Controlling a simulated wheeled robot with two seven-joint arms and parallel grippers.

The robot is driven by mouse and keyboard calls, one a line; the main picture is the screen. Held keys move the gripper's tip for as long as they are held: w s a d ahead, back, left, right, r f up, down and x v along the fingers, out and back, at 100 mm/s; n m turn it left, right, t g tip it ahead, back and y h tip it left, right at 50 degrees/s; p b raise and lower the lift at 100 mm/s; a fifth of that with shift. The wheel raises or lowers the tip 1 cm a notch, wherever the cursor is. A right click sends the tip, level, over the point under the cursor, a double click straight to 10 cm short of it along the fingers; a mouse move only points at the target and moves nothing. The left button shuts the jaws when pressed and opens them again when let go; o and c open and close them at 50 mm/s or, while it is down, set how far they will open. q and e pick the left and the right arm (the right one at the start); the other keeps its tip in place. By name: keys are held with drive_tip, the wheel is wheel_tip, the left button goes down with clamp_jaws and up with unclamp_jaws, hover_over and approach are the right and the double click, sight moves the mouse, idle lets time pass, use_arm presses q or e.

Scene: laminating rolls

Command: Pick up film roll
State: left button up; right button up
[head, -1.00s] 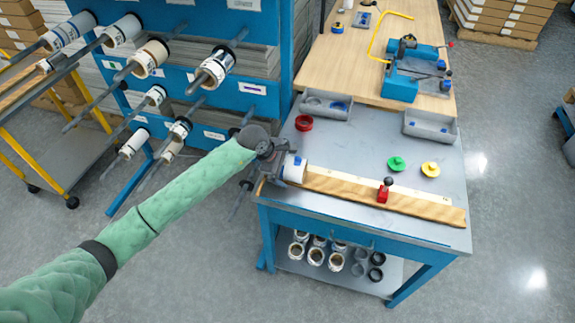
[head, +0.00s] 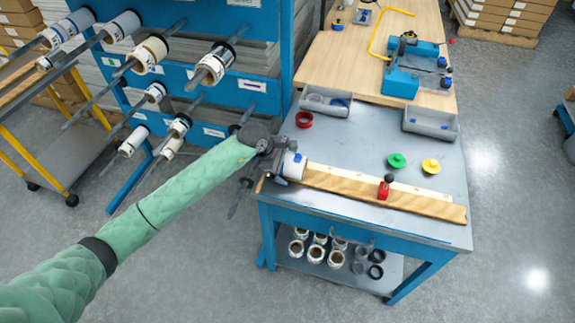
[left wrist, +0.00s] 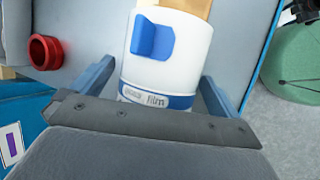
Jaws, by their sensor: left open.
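The film roll (head: 294,166) is white with a blue band and a "film" label, and lies at the left end of the wooden board on the grey table. In the left wrist view the film roll (left wrist: 172,50) lies between the two blue-grey fingers of my left gripper (left wrist: 158,88). A blue tab (left wrist: 152,38) sticks up on the roll. My left gripper (head: 273,165) is open around the roll, with a finger on each side; I cannot tell whether they touch it. My right gripper is not in view.
A red ring (head: 304,119) lies behind the roll. A wooden board (head: 400,200) with a red-based knob (head: 385,186) runs along the table front. Green (head: 397,160) and yellow (head: 431,166) discs and a grey tray (head: 431,122) stand further right. A blue rack (head: 215,95) is at left.

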use_arm(q)
drive_tip(key=shift+f, duration=0.15)
drive_tip(key=c, duration=1.3)
